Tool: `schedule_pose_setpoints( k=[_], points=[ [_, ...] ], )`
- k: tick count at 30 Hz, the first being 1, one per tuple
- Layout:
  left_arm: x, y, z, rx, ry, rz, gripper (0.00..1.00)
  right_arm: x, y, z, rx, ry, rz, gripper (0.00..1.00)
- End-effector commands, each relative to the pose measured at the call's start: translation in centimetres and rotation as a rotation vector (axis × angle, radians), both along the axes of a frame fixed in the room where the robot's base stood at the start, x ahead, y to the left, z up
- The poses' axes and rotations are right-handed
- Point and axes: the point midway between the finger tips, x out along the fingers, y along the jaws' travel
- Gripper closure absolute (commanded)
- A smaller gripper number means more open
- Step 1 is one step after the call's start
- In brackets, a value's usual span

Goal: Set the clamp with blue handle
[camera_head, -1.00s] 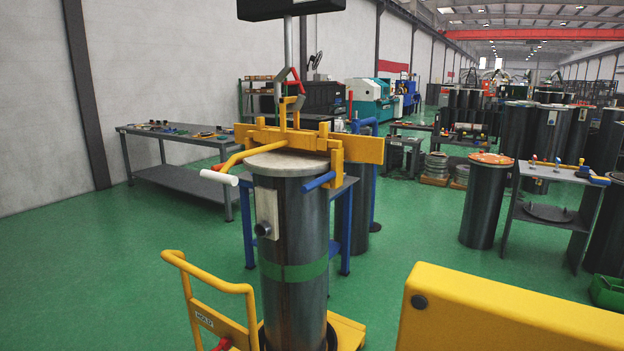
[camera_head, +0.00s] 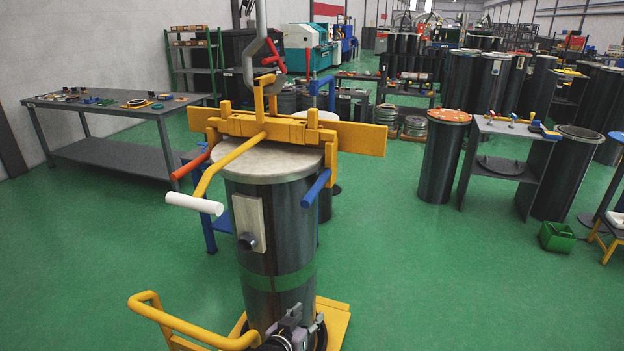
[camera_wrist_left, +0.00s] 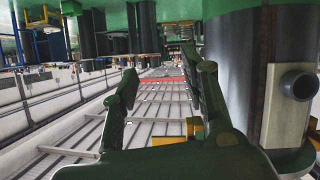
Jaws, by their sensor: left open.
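The dark flanged cylinder (camera_head: 272,240) stands upright with a pale round lid (camera_head: 262,165). A yellow lifting frame (camera_head: 345,137) lies across its top. The clamp's blue handle (camera_head: 316,188) sticks out at the lid's right edge, tilted down toward me. My left gripper (camera_head: 292,336) is low in front of the cylinder, well below the blue handle. In the left wrist view its green fingers (camera_wrist_left: 166,78) are apart and empty, beside the cylinder (camera_wrist_left: 236,75). My right gripper is not visible.
A grey hook (camera_head: 262,55) hangs above the frame. The cylinder stands on a yellow trolley (camera_head: 330,325) with a raised handle (camera_head: 170,318). A workbench (camera_head: 110,103) is at left, and another cylinder (camera_head: 443,160) and bench at right. Green floor is free between them.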

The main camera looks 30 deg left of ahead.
Motion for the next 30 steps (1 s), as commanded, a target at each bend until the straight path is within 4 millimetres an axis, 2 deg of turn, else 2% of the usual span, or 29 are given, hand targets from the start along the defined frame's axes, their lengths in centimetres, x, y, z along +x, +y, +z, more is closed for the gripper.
schedule_pose_setpoints(
  k=[1,3,6,9,12,17,30],
  points=[
    [0.7,1.3,6.4,0.005,-0.088,0.024,0.59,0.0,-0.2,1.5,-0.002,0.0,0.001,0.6],
    [0.9,2.6,12.5,0.009,-0.184,0.048,0.59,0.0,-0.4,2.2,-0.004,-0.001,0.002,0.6],
    [0.4,3.9,19.2,0.022,-0.29,0.073,0.59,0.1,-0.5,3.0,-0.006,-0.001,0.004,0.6],
    [-0.2,4.6,23.3,0.033,-0.354,0.086,0.59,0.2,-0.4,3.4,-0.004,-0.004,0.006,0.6],
    [-0.5,4.8,25.2,0.037,-0.387,0.092,0.59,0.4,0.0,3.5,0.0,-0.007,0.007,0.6],
    [0.7,5.2,25.7,0.037,-0.395,0.093,0.59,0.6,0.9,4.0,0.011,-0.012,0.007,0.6],
    [8.7,7.1,25.7,0.039,-0.392,0.093,0.59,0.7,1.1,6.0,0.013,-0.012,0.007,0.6]
  ],
)
